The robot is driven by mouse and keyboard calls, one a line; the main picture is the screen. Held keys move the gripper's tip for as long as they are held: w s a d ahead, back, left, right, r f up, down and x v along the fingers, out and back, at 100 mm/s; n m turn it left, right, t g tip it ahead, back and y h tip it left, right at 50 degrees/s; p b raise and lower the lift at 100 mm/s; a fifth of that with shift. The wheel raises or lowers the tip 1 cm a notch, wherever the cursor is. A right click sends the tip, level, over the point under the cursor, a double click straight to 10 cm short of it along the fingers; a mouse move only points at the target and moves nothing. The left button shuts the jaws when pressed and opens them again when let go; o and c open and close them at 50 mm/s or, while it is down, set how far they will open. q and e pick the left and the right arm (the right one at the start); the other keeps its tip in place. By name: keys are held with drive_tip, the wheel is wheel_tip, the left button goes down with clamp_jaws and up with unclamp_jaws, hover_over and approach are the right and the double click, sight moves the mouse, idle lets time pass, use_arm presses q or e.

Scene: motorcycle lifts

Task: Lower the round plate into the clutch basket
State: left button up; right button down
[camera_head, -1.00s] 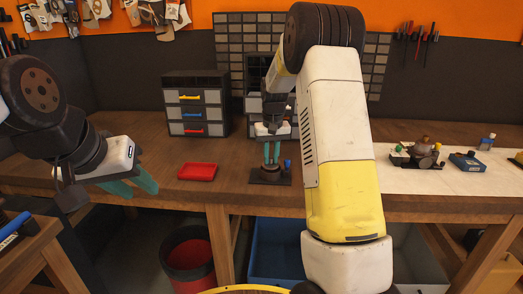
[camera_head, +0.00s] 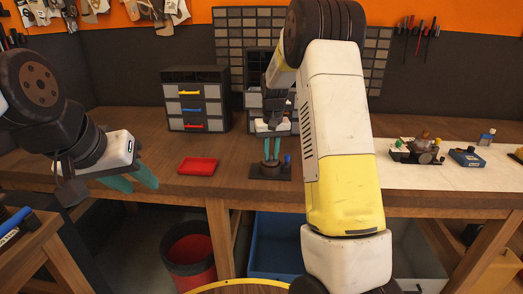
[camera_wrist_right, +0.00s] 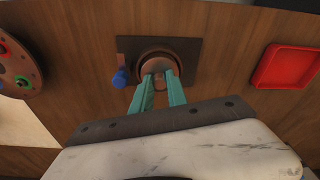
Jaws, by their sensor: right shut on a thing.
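The clutch basket is a round copper-brown part (camera_wrist_right: 158,54) on a dark square base (camera_wrist_right: 187,50), near the middle of the bench. In the head view the dark base (camera_head: 284,174) sits below my right gripper (camera_head: 271,158). In the right wrist view my right gripper (camera_wrist_right: 160,80) points down at the basket, its teal fingers close together at the near rim. It is shut on a small brown piece between the fingertips, seemingly the round plate, mostly hidden. I cannot tell whether the piece touches the basket. My left gripper (camera_head: 138,180) is at the bench's front edge, fingers apart and seemingly empty.
A blue knob (camera_wrist_right: 120,78) stands beside the base. A red tray (camera_head: 197,165) lies to the left, with a drawer cabinet (camera_head: 195,100) behind. Parts on a white mat (camera_head: 470,178) lie to the right. Bare bench separates the tray and base.

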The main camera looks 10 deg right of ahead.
drive_tip(key=shift+f, duration=0.65)
idle(0.3)
drive_tip(key=c, duration=1.2)
unclamp_jaws()
drive_tip(key=shift+c, duration=0.2)
drive_tip(key=r, duration=0.5)
drive_tip(key=s+r, duration=0.1)
drive_tip(key=r, duration=0.1)
drive_tip(key=shift+r, duration=0.35)
